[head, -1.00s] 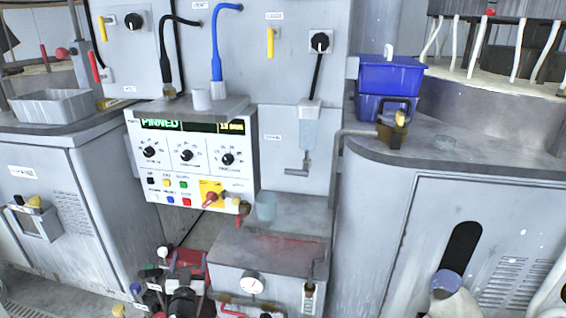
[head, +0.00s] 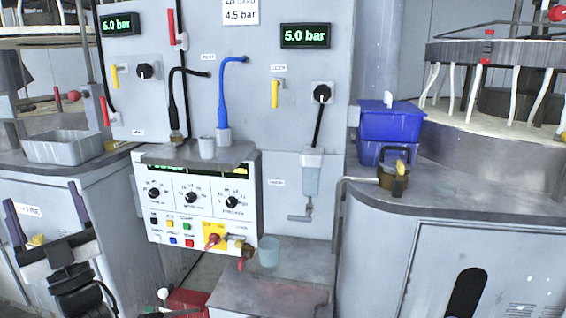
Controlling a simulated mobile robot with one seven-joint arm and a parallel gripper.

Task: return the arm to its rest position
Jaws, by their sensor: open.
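My gripper (head: 42,197) is at the lower left of the head view. Its two dark fingers point up and stand wide apart, with nothing between them. It is in front of the left grey cabinet (head: 125,215) and partly covers a label and a small yellow part there. I cannot tell how far it is from the cabinet. Most of my arm is out of view.
A control panel (head: 180,220) with knobs and buttons is at centre. A clear cup (head: 268,251) stands on the grey ledge (head: 310,255). A grey tray (head: 68,142) is at left.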

